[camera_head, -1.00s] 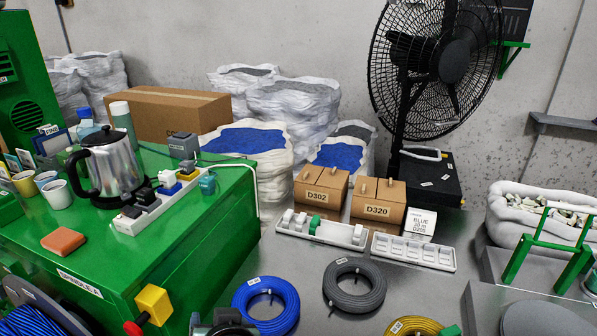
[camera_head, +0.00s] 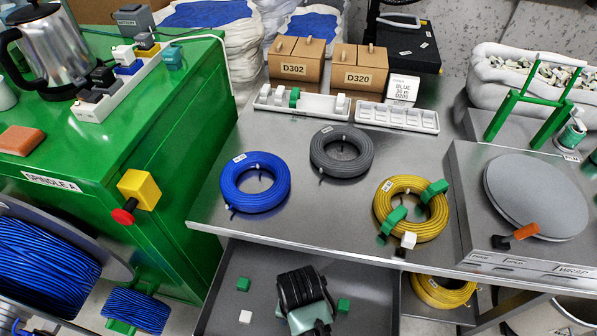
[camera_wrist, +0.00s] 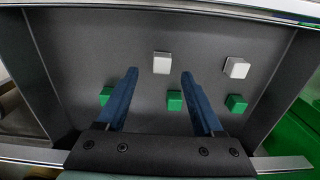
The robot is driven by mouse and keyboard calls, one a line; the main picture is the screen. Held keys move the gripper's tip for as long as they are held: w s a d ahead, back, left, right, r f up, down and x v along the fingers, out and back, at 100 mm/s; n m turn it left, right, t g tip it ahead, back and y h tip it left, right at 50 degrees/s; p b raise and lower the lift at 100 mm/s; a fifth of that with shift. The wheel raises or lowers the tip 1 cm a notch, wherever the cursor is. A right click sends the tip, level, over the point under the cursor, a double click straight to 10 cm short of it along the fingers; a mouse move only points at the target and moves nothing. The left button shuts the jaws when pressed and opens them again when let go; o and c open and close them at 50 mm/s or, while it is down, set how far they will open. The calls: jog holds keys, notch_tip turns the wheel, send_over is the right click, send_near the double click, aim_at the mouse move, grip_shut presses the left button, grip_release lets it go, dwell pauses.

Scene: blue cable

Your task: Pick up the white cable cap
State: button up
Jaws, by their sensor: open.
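Two small white cable caps lie on the floor of an open grey drawer. In the wrist view one white cap (camera_wrist: 161,63) shows between and slightly beyond the fingertips. The other white cap (camera_wrist: 236,68) lies to the right, outside the fingers. One white cap (camera_head: 245,316) shows in the head view left of my gripper. My gripper (camera_wrist: 159,73) is open with nothing between its blue fingers, pointing down into the drawer. In the head view my gripper's dark body (camera_head: 304,300) hides part of the drawer and its own fingertips.
Green caps (camera_wrist: 174,100) lie in the drawer (camera_head: 375,290) near the white ones. The drawer walls surround the gripper. The tabletop above holds blue (camera_head: 255,162), grey and yellow coils. Another white cap (camera_head: 408,240) is by the yellow coil (camera_head: 383,190).

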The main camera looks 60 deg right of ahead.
notch_tip(320, 180, down, 5)
jog(key=shift+w+f+b, duration=0.15)
jog(key=shift+b, duration=0.6)
grip_shut()
